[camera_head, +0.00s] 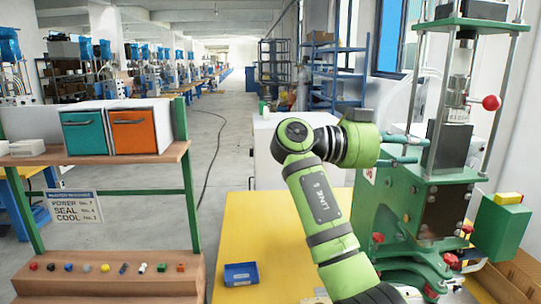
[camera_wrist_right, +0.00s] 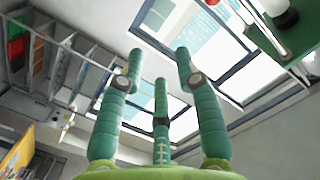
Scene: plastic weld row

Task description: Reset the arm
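My right arm (camera_head: 325,215), light green with dark joint bands, comes up from the bottom of the head view and bends to the right at its top. My right gripper (camera_head: 418,151), with teal fingers, points right in front of the green press machine (camera_head: 440,195). I cannot tell from the head view whether it touches the machine. In the right wrist view the gripper (camera_wrist_right: 160,62) has its three fingers spread apart with nothing between them; windows and ceiling show beyond. My left gripper is not in view.
Blue shelving (camera_head: 335,75) stands behind. The table's left part is mostly clear.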

